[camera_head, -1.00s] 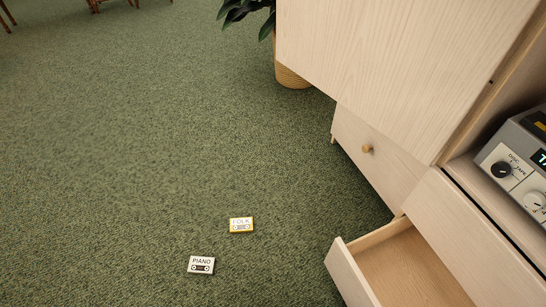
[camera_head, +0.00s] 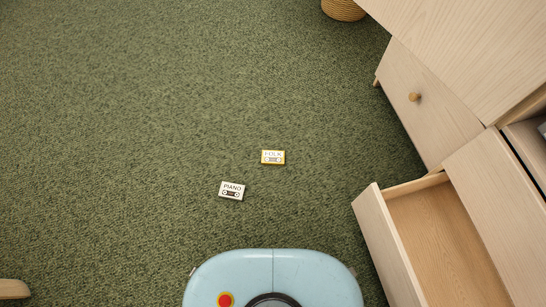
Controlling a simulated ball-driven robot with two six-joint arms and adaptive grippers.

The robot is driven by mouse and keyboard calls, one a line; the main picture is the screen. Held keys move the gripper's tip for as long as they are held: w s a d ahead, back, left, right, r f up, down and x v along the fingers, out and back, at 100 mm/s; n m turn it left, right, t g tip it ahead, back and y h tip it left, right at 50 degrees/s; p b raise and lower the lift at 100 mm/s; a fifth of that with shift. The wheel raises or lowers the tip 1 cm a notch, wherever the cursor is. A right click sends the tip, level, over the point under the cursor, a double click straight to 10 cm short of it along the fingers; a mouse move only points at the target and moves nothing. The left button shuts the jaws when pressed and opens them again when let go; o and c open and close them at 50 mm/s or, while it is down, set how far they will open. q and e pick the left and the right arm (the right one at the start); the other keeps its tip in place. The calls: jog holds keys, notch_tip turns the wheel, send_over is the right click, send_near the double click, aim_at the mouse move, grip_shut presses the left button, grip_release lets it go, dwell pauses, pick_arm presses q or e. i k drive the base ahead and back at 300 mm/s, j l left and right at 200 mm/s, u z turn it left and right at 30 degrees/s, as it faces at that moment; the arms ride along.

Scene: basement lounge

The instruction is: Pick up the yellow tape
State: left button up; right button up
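The yellow tape (camera_head: 273,157) is a small cassette with a yellow edge and a label reading FOLK. It lies flat on the green carpet near the middle of the head view. A white cassette (camera_head: 232,190) labelled PIANO lies just to its lower left, apart from it. Neither of my grippers shows in the head view. My own light blue base is at the bottom, below the tapes.
An open, empty-looking wooden drawer (camera_head: 437,232) juts out at the lower right. The pale cabinet (camera_head: 425,95) fills the right side. A woven basket (camera_head: 343,9) stands at the top. The carpet (camera_head: 130,120) is clear on the left.

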aim_at(268, 157)
jog(key=j+z, duration=0.1)
jog(key=z, duration=0.45)
jog(key=i+j+z, duration=0.25)
jog(key=j, duration=0.15)
jog(key=j+z, duration=0.25)
jog(key=j, duration=0.2)
jog(key=j+z, duration=0.25)
jog(key=j, duration=0.2)
jog(key=i+j, duration=0.1)
jog(key=j, duration=1.05)
jog(key=i+z, duration=0.05)
